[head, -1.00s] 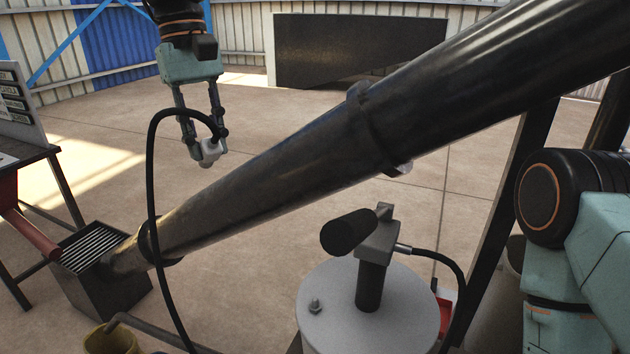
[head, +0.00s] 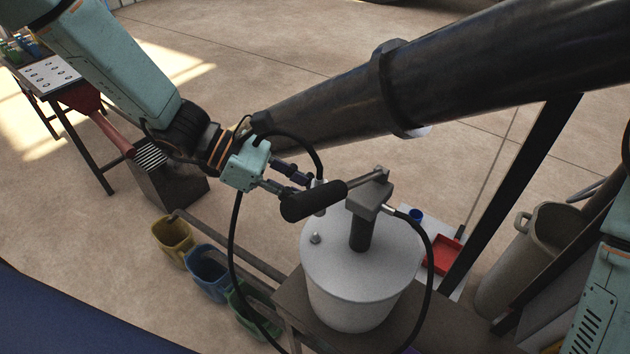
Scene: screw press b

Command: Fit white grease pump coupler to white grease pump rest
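The white grease pump is a white drum (head: 350,302) with a black pump post and a black handle (head: 313,201) on its lid. A small grey nub (head: 315,238) stands on the lid's left part; it looks like the rest. My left gripper (head: 306,187) is just behind the handle, above the lid's back left. It appears shut on the pale coupler (head: 319,184), which has the black hose (head: 303,142) looping from it. The handle partly hides the coupler and fingertips. The coupler is above the nub and apart from it. My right gripper is out of view.
A large dark pipe (head: 470,75) slopes across behind the drum. The drum stands on a brown table (head: 445,330). Yellow (head: 172,240), blue (head: 207,272) and green (head: 250,305) buckets sit at lower left. A red dustpan (head: 443,255) and a beige bin (head: 520,262) are at right.

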